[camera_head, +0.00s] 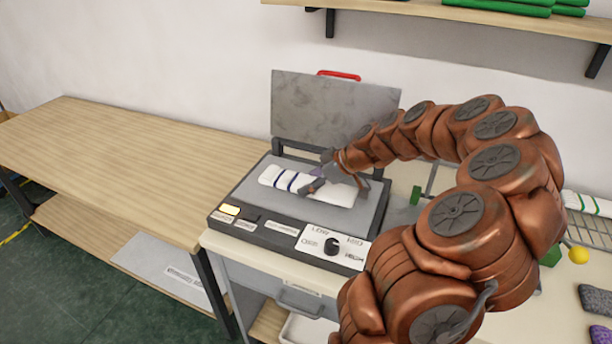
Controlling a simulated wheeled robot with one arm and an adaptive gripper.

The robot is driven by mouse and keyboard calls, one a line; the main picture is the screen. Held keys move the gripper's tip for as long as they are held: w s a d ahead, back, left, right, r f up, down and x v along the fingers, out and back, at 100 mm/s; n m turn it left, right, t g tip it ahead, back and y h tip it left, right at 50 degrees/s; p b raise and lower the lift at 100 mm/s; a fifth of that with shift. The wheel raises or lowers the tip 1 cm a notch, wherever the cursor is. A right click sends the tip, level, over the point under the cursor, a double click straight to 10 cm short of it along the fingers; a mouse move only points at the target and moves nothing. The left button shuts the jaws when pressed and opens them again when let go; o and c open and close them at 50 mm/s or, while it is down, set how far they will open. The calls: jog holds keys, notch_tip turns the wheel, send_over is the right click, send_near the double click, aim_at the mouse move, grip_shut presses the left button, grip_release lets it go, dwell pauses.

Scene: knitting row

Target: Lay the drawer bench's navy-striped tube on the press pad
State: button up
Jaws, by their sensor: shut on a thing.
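The white tube with navy stripes (279,179) is over the grey press pad (338,215), lying level along it. It looks to rest on the pad, but I cannot tell whether a small gap is left. My gripper (322,184) is shut on the tube near its middle and hides part of it. The press lid (325,105) stands open behind the pad, with a red handle (340,75) at its top. The press sits on the drawer bench (225,246), which has a drawer handle (300,302) in front.
A bare wooden table (120,160) stands to the left. At the right are a green-striped white tube (587,204) on a wire rack, a yellow ball (578,256) and grey and purple pieces. A wall shelf (480,17) holds green items. My arm covers much of the bench's right side.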

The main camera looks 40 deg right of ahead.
aim_at(306, 178)
jog(key=w, duration=0.1)
jog(key=w+d+p, duration=0.1)
jog(key=w, duration=0.1)
jog(key=w+d, duration=0.1)
jog(key=w, duration=0.1)
jog(key=shift+w+d+f+p, duration=0.1)
jog(key=shift+d+f+p, duration=0.1)
jog(key=shift+p, duration=0.1)
jog(key=shift+f+p, duration=0.85)
jog(key=shift+f, duration=0.95)
jog(key=shift+f+b, duration=0.15)
jog(key=shift+b, duration=0.15)
jog(key=o, duration=0.9)
